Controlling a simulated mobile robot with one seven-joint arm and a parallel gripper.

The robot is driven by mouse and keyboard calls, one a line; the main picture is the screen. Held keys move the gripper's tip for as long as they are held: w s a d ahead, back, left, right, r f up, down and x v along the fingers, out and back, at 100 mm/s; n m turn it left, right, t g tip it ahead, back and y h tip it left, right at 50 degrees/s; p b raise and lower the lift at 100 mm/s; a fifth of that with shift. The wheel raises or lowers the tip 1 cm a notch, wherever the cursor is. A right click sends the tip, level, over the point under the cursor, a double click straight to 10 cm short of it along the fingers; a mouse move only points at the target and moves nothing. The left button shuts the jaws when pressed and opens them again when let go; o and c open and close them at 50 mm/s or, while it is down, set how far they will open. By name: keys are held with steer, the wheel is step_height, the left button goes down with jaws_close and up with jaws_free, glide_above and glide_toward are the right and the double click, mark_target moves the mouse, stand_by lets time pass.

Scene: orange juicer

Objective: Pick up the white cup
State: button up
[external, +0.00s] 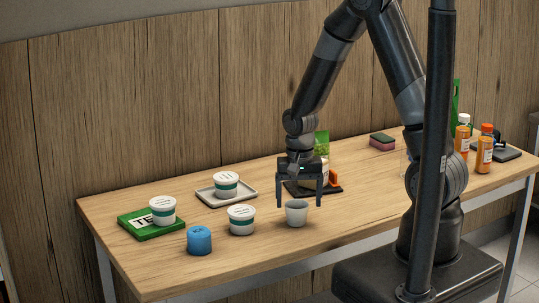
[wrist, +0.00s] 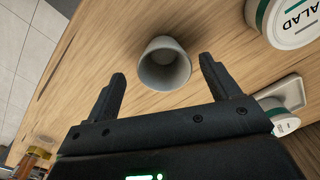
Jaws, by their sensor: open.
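The white cup (external: 296,213) is small, empty and light grey-white. It stands upright on the wooden table (external: 345,220), near its front edge. In the wrist view I look into the mouth of the cup (wrist: 164,66), which lies just beyond and between my fingertips. My gripper (external: 299,203) points down above the cup, its two fingers spread wide. In the wrist view my gripper (wrist: 160,68) is open, with nothing between its fingers, and the cup looks clear of both. The external view does not show clearly how far the fingertips are above the table.
Left of the cup stand a white-green tub (external: 241,220), a blue can (external: 199,240), a tub on a tray (external: 226,184) and a tub (external: 162,209) on a green box (external: 150,229). Behind my gripper is a dark board (external: 330,190). Orange bottles (external: 485,150) stand far right.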

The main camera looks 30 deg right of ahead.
mark_target(297, 211)
steer(key=shift+w+a+f, duration=0.1)
steer(key=shift+w+f, duration=0.05)
steer(key=shift+f, duration=1)
steer(key=shift+w+a+f, duration=0.1)
steer(key=shift+f, duration=1)
steer(key=c, duration=1)
steer(key=shift+c, duration=0.2)
steer(key=shift+r, duration=0.15)
